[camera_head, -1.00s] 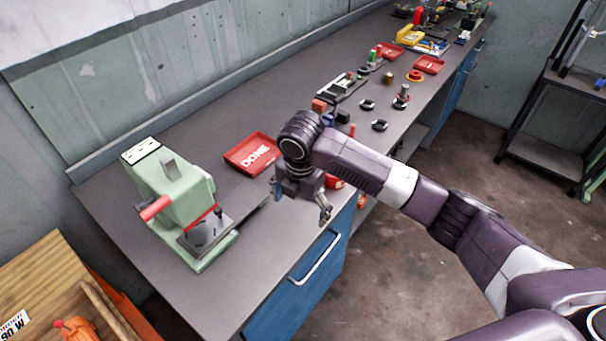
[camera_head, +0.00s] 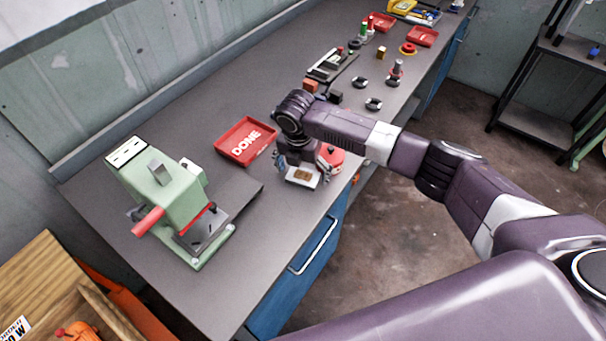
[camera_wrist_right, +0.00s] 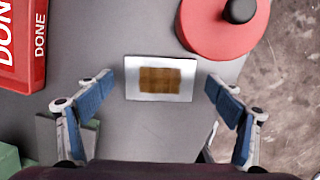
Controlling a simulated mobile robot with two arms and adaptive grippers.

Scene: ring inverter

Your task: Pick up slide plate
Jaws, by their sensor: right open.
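A flat silver plate (camera_wrist_right: 160,62) with a brown square in its middle, taken as the slide plate, lies on the grey bench in the right wrist view. In the head view it shows at the bench's front edge, below my right gripper (camera_head: 299,168). My right gripper (camera_wrist_right: 160,88) is open. Its two blue-padded fingers stand on either side of the plate, with a gap on each side. The height of the fingertips above the bench is hard to tell. My left gripper is not in view.
A round red thing with a black knob (camera_wrist_right: 225,25) sits close to the plate's right. A red DONE tray (camera_head: 222,148) lies to the left. A green press (camera_head: 160,195) stands at the bench's near end. Several small parts lie farther along.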

